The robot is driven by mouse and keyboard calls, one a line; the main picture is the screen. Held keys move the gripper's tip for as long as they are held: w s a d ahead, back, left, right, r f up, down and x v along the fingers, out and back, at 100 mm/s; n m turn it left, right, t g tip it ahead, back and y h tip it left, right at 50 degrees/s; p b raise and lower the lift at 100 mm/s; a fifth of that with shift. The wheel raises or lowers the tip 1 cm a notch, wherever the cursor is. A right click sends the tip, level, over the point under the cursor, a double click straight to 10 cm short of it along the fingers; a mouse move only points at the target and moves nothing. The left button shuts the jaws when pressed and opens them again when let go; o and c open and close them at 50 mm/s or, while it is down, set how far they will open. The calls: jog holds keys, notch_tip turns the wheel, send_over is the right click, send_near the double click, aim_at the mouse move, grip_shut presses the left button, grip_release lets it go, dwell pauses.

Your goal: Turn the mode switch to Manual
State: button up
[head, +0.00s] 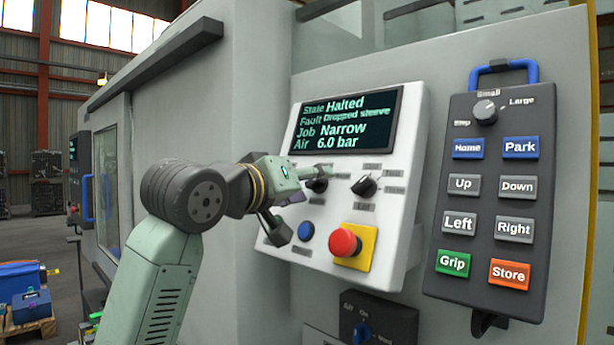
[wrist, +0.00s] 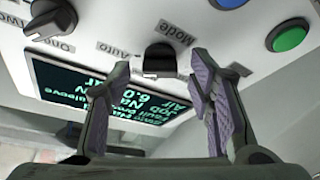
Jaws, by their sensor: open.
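The mode switch is a black rotary knob (head: 317,185) on the white sloped panel, the left of two knobs under the screen. It also shows in the wrist view (wrist: 160,59), upside down, with the labels "Mode" and "Auto" beside it. No "Manual" label can be read, and I cannot tell which label the knob points to. My gripper (head: 303,197) is open and empty in front of the panel at this knob. In the wrist view the fingertips (wrist: 161,68) stand apart on either side of the knob, with no clear contact.
A second knob (head: 364,186) sits to the right. Below are a blue button (head: 306,231) and a red emergency stop (head: 345,243). A green button (wrist: 290,36) shows in the wrist view. The screen (head: 345,122) reads "Halted". A pendant (head: 492,200) hangs at right.

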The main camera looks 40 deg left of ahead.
jog(key=shift+c, duration=0.5)
grip_shut()
jog(key=shift+n, duration=0.4)
jog(key=n+g+y, duration=0.1)
jog(key=n, duration=0.2)
jog(key=n+g+y, duration=0.1)
jog(key=n, duration=0.2)
jog(key=shift+d+r+b, duration=0.1)
jog(key=shift+r+b, duration=0.1)
jog(key=shift+b, duration=0.2)
jog(key=shift+w+r+n+g+y+p, duration=0.1)
jog(key=shift+n+g+y+p, duration=0.3)
jog(key=shift+n, duration=1.2)
jog(key=shift+w+r+n+g+p, duration=0.15)
jog(key=shift+n+g, duration=0.55)
jog(key=shift+n, duration=0.9)
jog(key=shift+s+f, duration=0.1)
